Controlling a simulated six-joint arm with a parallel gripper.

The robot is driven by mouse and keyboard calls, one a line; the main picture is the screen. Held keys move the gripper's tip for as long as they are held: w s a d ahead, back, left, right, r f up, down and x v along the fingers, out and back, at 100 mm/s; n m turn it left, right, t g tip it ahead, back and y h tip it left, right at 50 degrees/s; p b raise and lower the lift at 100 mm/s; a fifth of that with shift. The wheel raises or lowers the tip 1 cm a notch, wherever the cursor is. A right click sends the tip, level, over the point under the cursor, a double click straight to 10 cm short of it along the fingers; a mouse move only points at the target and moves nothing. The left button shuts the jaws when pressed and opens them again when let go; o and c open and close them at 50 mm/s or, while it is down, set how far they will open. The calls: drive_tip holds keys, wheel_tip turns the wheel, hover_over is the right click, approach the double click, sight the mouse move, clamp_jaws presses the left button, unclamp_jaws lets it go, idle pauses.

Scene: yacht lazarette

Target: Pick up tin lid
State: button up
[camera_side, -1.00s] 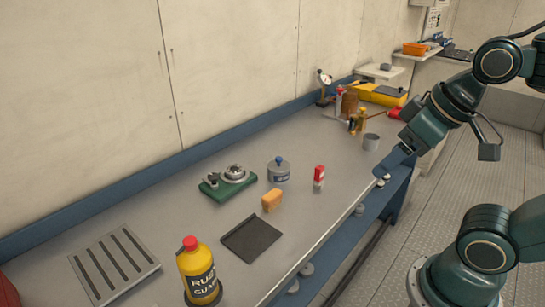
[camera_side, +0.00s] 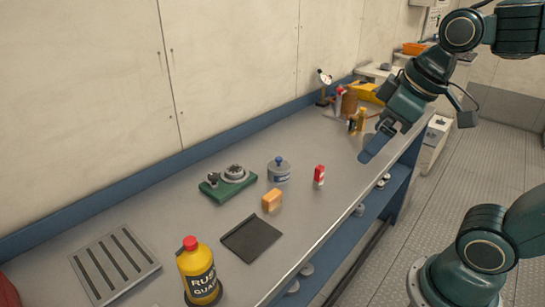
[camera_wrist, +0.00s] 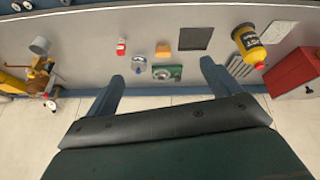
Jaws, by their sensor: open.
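The tin lid (camera_side: 279,161) is grey with a blue knob and sits on a small grey tin (camera_side: 279,174) with a blue label, in the middle of the bench. In the wrist view the lid (camera_wrist: 138,60) shows between my fingers, toward the left one. My gripper (camera_side: 370,152) is above the right part of the bench, to the right of the tin and apart from it. In the wrist view my gripper (camera_wrist: 162,72) has its two blue fingers spread wide with nothing held.
A green-based device (camera_side: 229,183), orange block (camera_side: 272,200) and red-and-white bottle (camera_side: 319,175) stand around the tin. Several tools crowd the far end. The wall (camera_side: 230,70) bounds the back.

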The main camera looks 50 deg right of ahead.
drive_tip(key=w+d+r+n+g, duration=0.15)
drive_tip(key=w+n, duration=0.25)
drive_tip(key=w, duration=0.5)
drive_tip(key=n+g, duration=0.4)
drive_tip(key=n, duration=0.8)
hover_over(279, 157)
wheel_tip(279, 157, down, 11)
drive_tip(key=shift+s+a+t, duration=0.1)
drive_tip(key=shift+t, duration=0.15)
drive_tip(key=shift+f, duration=0.15)
drive_tip(key=shift+f, duration=4.2)
drive_tip(key=shift+f, duration=2.6)
